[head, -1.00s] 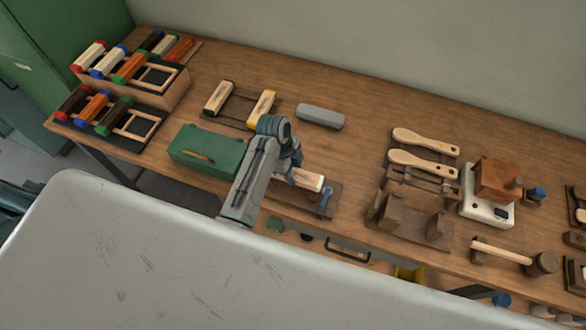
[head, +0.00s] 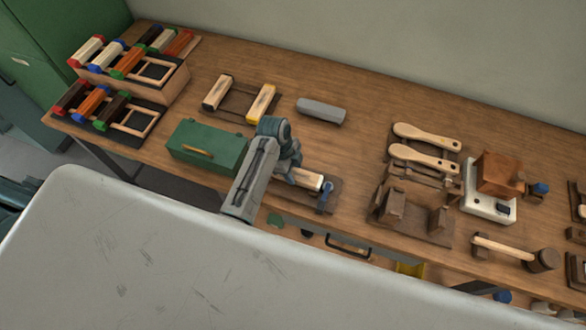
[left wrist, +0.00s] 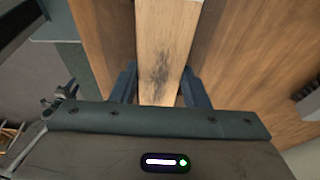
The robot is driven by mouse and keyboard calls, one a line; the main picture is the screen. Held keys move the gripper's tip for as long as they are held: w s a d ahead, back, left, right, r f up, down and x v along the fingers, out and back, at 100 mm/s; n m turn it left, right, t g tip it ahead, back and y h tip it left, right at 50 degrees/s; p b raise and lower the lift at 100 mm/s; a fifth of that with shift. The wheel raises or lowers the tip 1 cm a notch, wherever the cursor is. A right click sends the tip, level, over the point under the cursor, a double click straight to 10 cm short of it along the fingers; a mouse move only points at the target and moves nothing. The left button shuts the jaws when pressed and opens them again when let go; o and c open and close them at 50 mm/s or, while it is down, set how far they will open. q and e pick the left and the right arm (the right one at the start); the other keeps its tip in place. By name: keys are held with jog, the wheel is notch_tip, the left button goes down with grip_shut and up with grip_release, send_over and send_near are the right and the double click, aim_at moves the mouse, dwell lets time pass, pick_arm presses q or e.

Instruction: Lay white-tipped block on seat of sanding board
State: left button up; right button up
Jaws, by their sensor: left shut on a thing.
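My left gripper (head: 293,174) is shut on a pale wooden block (head: 308,178), whose white end points right. In the left wrist view the block (left wrist: 166,45) runs between the two fingers, with a dark smudge on its face. The block is over or on a dark brown board (head: 333,187) near the bench's front edge, which I take to be the sanding board. A blue clamp-like part (head: 326,191) stands by the block's white end. The gripper and block hide the seat, so I cannot tell whether the block touches it. My right gripper is not in view.
A green box (head: 207,147) stands just left of my left gripper. A grey rounded block (head: 321,110) lies behind it.

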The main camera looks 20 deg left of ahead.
pick_arm(q)
jog(key=shift+f, duration=0.1)
dwell(0.5)
jog(key=shift+f, duration=0.3)
jog(key=o, duration=1.6)
jog(key=shift+c, duration=0.2)
jog(key=shift+p+v, duration=0.8)
jog(key=shift+v, duration=3.2)
